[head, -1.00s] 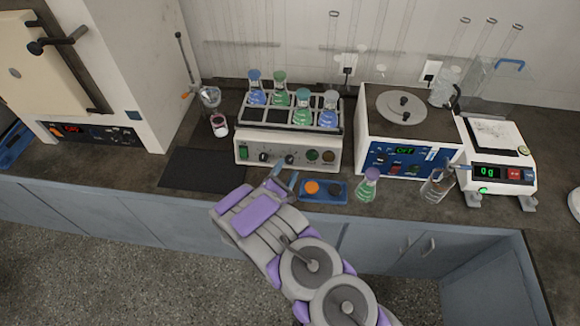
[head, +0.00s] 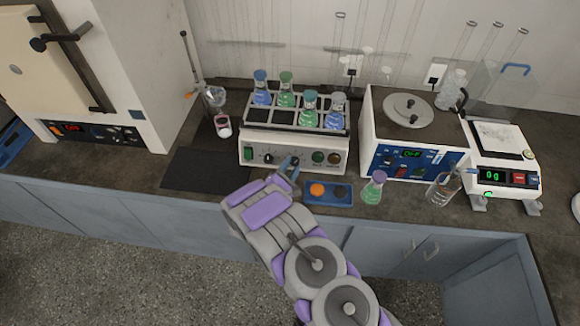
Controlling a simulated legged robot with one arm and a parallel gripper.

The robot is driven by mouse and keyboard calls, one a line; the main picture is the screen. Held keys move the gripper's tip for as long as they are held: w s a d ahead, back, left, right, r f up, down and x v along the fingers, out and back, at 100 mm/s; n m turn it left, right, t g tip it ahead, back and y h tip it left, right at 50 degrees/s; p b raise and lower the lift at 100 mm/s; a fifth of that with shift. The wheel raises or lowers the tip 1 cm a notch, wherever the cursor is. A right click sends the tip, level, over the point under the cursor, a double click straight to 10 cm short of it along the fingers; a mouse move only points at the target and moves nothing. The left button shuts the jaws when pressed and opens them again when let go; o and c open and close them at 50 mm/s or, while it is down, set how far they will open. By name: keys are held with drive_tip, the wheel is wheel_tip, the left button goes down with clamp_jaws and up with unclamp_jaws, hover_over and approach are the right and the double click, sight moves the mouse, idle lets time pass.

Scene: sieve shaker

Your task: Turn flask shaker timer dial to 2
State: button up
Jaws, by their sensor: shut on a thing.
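The flask shaker (head: 326,170) is a white box with a rack of blue and green flasks on top. Its front panel carries a green switch, a black left knob (head: 267,157), a right dial and two round lights. My gripper (head: 289,164) is at the front panel from below, shut on the right dial. Its fingers cover most of that dial, so its pointer and the scale numbers cannot be read.
A blue tray (head: 344,199) with an orange disc and a green flask with a purple cap (head: 374,188) stand right of my gripper. A dark mat (head: 203,178) lies left.

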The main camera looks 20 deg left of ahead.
drive_tip(key=shift+r, duration=0.1)
drive_tip(key=c, duration=0.3)
drive_tip(key=shift+w+d, duration=0.1)
drive_tip(key=shift+d, duration=0.05)
drive_tip(key=shift+c, duration=0.2)
drive_tip(key=shift+r, duration=0.1)
